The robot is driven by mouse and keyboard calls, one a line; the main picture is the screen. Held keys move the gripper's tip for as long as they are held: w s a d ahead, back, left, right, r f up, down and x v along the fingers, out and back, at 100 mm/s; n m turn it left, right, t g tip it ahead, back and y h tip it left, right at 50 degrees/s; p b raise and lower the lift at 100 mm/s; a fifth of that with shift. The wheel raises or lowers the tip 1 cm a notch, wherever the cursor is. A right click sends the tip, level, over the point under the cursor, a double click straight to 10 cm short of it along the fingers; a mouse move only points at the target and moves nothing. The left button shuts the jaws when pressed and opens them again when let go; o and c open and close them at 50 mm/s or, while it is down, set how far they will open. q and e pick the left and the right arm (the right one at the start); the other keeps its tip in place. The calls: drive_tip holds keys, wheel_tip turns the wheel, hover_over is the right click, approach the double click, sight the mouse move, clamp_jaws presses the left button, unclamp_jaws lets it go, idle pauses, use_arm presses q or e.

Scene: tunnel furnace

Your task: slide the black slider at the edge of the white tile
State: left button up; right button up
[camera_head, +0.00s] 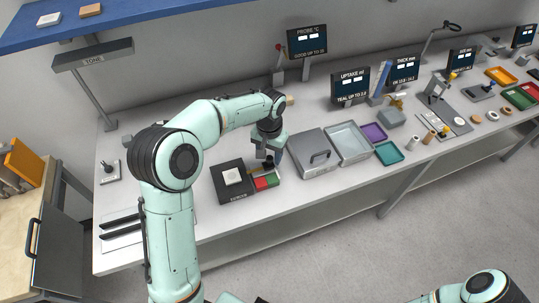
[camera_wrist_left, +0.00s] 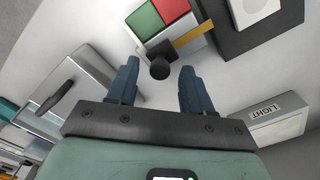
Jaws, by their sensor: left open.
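A small white tile (camera_head: 232,176) lies on a black base (camera_head: 236,192) on the bench; the tile also shows at the top of the left wrist view (camera_wrist_left: 255,8). Beside the base is a white block with a green pad (camera_wrist_left: 144,21) and a red pad (camera_wrist_left: 172,10), and a yellow bar (camera_wrist_left: 194,41). A black round knob (camera_wrist_left: 160,69), perhaps the slider, sticks out near this block. My left gripper (camera_wrist_left: 158,90) is open, its fingers on either side of the knob and apart from it in the picture. I cannot tell their height difference. My right gripper is out of view.
A grey lidded box (camera_head: 312,153) with a handle stands close to the right of my left gripper. A clear tray (camera_head: 349,142) and purple and teal trays are farther right. A block labelled LIGHT (camera_wrist_left: 268,124) is near the gripper. Bench space in front is clear.

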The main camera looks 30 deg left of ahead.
use_arm(q)
drive_tip(key=shift+f, duration=0.35)
drive_tip(key=c, duration=0.7)
drive_tip(key=s+a+b, duration=0.1)
drive_tip(key=s+a, duration=0.1)
drive_tip(key=s, duration=0.1)
drive_tip(key=s+a+b, duration=0.1)
drive_tip(key=s+a, duration=0.2)
drive_tip(key=shift+w, duration=0.15)
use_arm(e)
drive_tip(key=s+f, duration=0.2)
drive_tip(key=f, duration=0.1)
use_arm(q)
drive_tip(key=o, duration=0.7)
drive_tip(key=shift+r, duration=0.1)
